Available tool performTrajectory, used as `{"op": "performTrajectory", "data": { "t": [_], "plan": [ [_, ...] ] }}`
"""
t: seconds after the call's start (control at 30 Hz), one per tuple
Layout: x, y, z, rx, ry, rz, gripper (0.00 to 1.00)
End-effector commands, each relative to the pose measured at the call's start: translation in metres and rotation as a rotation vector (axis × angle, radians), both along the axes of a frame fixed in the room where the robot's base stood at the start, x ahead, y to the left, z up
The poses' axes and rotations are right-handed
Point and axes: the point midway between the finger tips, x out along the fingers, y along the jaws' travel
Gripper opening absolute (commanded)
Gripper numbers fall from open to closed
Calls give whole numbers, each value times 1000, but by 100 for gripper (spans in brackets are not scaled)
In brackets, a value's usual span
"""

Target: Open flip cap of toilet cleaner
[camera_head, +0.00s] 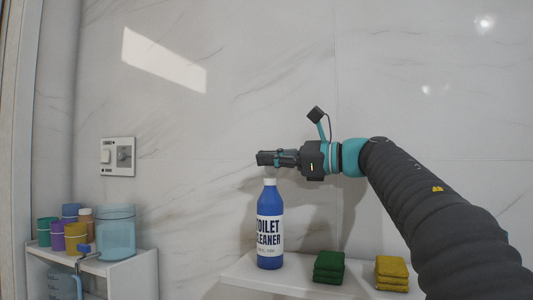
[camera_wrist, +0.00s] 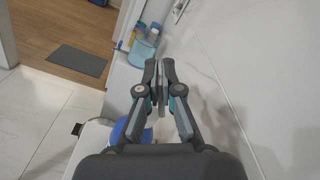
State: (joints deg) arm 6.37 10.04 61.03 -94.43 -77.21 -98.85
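The toilet cleaner bottle (camera_head: 269,237) is blue with a white label and stands upright on the white shelf. Its white cap (camera_head: 270,181) is on top; the flip lid cannot be made out clearly. My gripper (camera_head: 262,158) lies level just above the cap, pointing left, with a small gap between them. In the wrist view, my gripper's fingertips (camera_wrist: 159,68) are together, with nothing clearly held. A blue part of the bottle (camera_wrist: 122,128) shows left of the fingers there, mostly hidden by my gripper.
Green sponges (camera_head: 328,267) and yellow sponges (camera_head: 392,272) are stacked right of the bottle on the shelf (camera_head: 240,272). Several coloured cups and a clear blue container (camera_head: 116,235) stand on the left unit. The marble wall is close behind. A grey mat (camera_wrist: 77,60) lies on the floor.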

Motion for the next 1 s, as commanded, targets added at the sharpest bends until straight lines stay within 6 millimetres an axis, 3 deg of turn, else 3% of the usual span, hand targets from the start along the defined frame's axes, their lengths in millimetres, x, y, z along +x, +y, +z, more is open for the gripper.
{"op": "performTrajectory", "data": {
  "t": [0.6, 1.0],
  "plan": [
    [22, -8, 8, 186, 518, -1, 0],
    [29, -11, 5, 247, 688, 0, 0]
  ]
}}
